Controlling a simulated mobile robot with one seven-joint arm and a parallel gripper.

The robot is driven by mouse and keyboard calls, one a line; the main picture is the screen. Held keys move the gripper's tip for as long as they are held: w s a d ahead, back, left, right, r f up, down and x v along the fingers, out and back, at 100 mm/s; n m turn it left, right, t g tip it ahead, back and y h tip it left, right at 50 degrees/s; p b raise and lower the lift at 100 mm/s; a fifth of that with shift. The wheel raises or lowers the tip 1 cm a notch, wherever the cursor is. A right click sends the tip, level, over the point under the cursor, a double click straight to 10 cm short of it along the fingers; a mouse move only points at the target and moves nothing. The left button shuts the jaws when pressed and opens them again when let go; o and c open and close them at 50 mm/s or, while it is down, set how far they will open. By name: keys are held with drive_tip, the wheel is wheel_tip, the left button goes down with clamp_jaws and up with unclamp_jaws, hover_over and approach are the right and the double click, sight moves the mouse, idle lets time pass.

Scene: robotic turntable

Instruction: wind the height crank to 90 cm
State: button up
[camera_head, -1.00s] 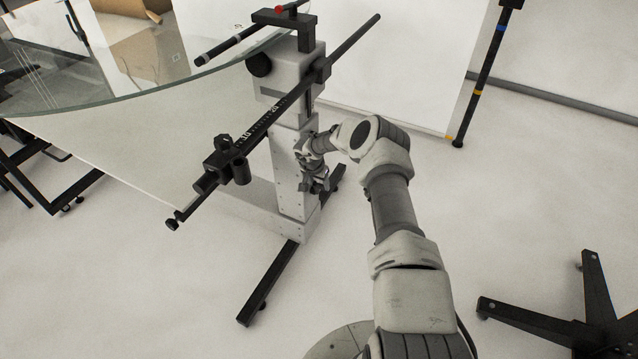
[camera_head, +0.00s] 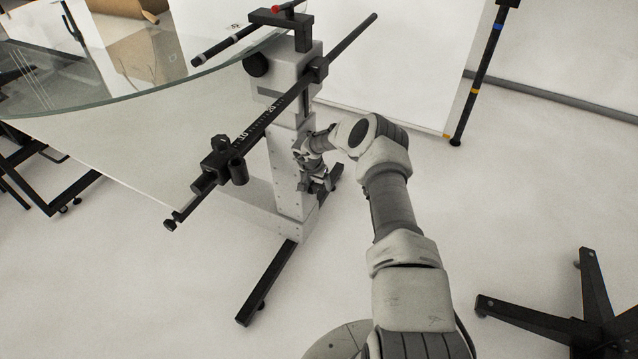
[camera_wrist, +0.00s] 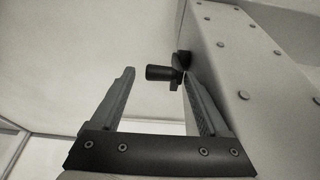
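The height crank shows in the wrist view as a short dark handle (camera_wrist: 160,72) on a small dark arm (camera_wrist: 181,66) at the side of the pale, bolted column (camera_wrist: 245,65). My gripper (camera_wrist: 160,72) is open, its two fingers apart. The handle appears between the fingertips; I cannot tell whether it lies between them or just beyond. The crank arm is close to the right fingertip. In the head view my gripper (camera_head: 318,184) is beside the column (camera_head: 286,170), and I cannot make out the crank there. No height reading is legible.
A black scale bar (camera_head: 255,128) with a clamp crosses in front of the column, above my gripper. A large glass turntable disc (camera_head: 120,98) is at upper left. Black feet (camera_head: 268,285) extend along the floor. A black wheeled base (camera_head: 560,318) stands at lower right.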

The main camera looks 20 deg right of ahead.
drive_tip(key=p+v, duration=0.4)
drive_tip(key=v, duration=0.7)
drive_tip(key=shift+r, duration=0.3)
drive_tip(key=shift+s, duration=0.15)
